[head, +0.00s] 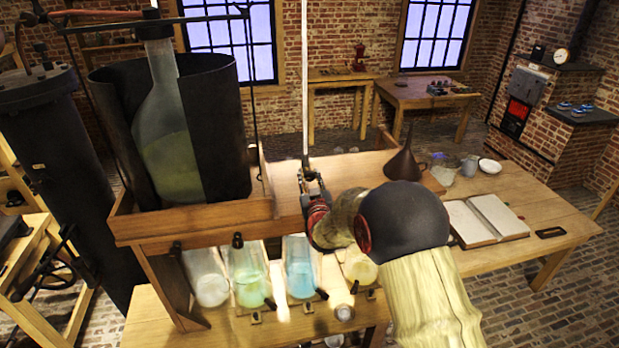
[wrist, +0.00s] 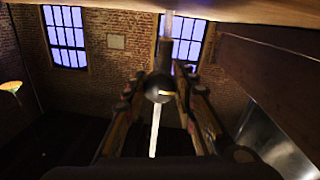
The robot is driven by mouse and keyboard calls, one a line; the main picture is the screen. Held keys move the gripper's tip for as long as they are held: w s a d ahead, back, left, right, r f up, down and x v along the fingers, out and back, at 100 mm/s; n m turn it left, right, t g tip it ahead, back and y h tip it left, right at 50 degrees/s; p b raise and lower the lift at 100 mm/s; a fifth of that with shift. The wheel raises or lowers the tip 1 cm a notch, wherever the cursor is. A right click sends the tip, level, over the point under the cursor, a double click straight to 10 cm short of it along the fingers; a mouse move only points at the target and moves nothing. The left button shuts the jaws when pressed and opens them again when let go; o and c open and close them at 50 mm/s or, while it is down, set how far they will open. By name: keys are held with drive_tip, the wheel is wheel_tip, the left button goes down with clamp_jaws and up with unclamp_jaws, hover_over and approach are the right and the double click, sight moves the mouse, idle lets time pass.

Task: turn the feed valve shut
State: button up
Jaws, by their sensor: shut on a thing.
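My gripper (head: 313,177) is low over the wooden bench, beside the stand of jars. In the wrist view my gripper (wrist: 158,93) has one finger on each side of a round grey metal piece (wrist: 160,88). The gripper is shut on this piece. A long pale rod (head: 304,80) stands upright at the fingertips in the head view, and it also shows at the metal piece in the wrist view (wrist: 154,130). I cannot tell whether the metal piece belongs to the feed valve. No valve is clearly recognisable.
A large glass bottle (head: 165,130) stands in a dark shell on the raised wooden stand (head: 190,222), left of my gripper. Several jars, including a blue one (head: 301,275), are below. A dark funnel (head: 404,165) and an open book (head: 485,218) are to the right.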

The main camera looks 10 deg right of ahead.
drive_tip(key=shift+b, duration=0.4)
drive_tip(key=m+b, duration=0.1)
drive_tip(key=b, duration=0.1)
drive_tip(key=m+b, duration=0.1)
drive_tip(key=b, duration=0.2)
drive_tip(key=shift+f+m, duration=0.25)
drive_tip(key=shift+m, duration=0.05)
drive_tip(key=m+b, duration=0.6)
drive_tip(key=b, duration=0.5)
drive_tip(key=shift+g, duration=0.3)
drive_tip(key=m+b, duration=0.5)
drive_tip(key=b, duration=0.4)
drive_tip(key=shift+y, duration=0.4)
drive_tip(key=m+b, duration=0.3)
drive_tip(key=b, duration=0.2)
drive_tip(key=shift+r, duration=0.2)
drive_tip(key=shift+m+b, duration=0.35)
drive_tip(key=shift+m, duration=0.05)
drive_tip(key=o, duration=1.2)
drive_tip(key=shift+r, duration=0.1)
drive_tip(key=shift+c, duration=0.2)
